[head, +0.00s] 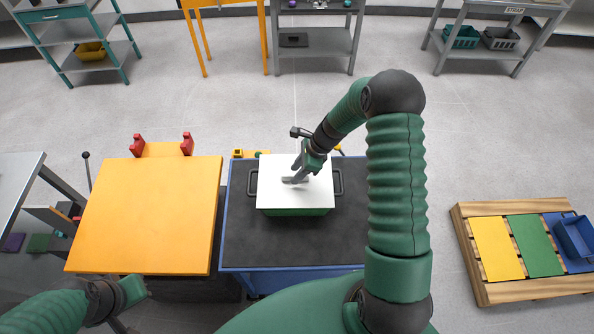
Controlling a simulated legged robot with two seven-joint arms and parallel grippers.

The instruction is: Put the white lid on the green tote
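The white lid (272,190) lies flat over the green tote (296,212), whose green front wall shows below the lid's near edge. The lid looks about level; I cannot tell whether it is fully seated. The tote stands on a dark-topped blue table (255,240), with dark handles at its left and right. My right gripper (296,174) is over the middle of the lid, its grey fingers at or just above the surface. I cannot tell whether they touch it or how far apart they are.
An orange table (150,215) stands close on the left, with red items (187,144) behind it. A wooden pallet (480,290) with coloured panels lies at the right. Shelves and carts line the back. Open floor lies between them and the tables.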

